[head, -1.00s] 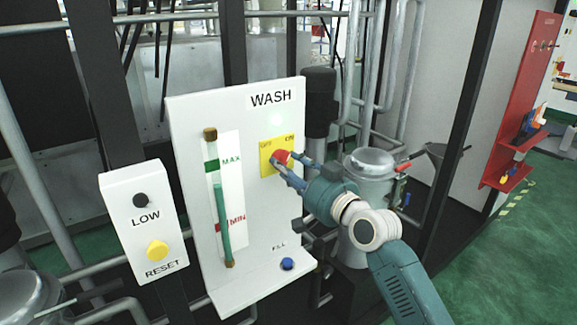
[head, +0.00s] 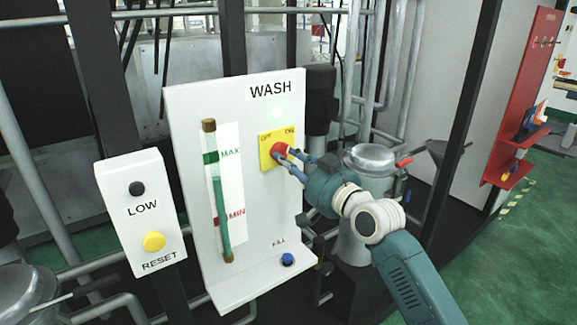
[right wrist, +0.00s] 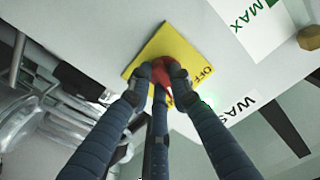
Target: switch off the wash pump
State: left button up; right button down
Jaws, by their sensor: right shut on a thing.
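The wash panel (head: 185,140) is white, with a yellow plate (head: 267,161) marked OFF and ON. A round red knob (head: 278,149) sits on the plate. My right gripper (head: 284,154) is shut on the red knob, coming from the right. In the right wrist view, its dark fingers (right wrist: 160,78) close around the red knob (right wrist: 168,76) against the yellow plate (right wrist: 196,50). The fingers cover much of the knob, so I cannot tell which way it points. A pale green lamp (head: 278,113) glows above the plate. My left gripper is not in view.
A level gauge (head: 221,205) with green liquid between MIN and MAX is left of the plate. A blue FILL button (head: 287,259) is below. A LOW/RESET box (head: 143,225) with a yellow button stands left. A metal vessel (head: 371,160) and pipes are behind my right arm.

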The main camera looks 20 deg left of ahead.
jog(key=shift+w+d+r+n+b, duration=0.1)
jog(key=shift+n+b, duration=1.1)
jog(key=shift+n, duration=1.25)
jog(key=shift+w+d+r+n+b, duration=0.1)
jog(key=shift+n+b, duration=1.1)
jog(key=shift+n, duration=1.25)
jog(key=c, duration=1.6)
grip_release()
jog(key=shift+o, duration=0.2)
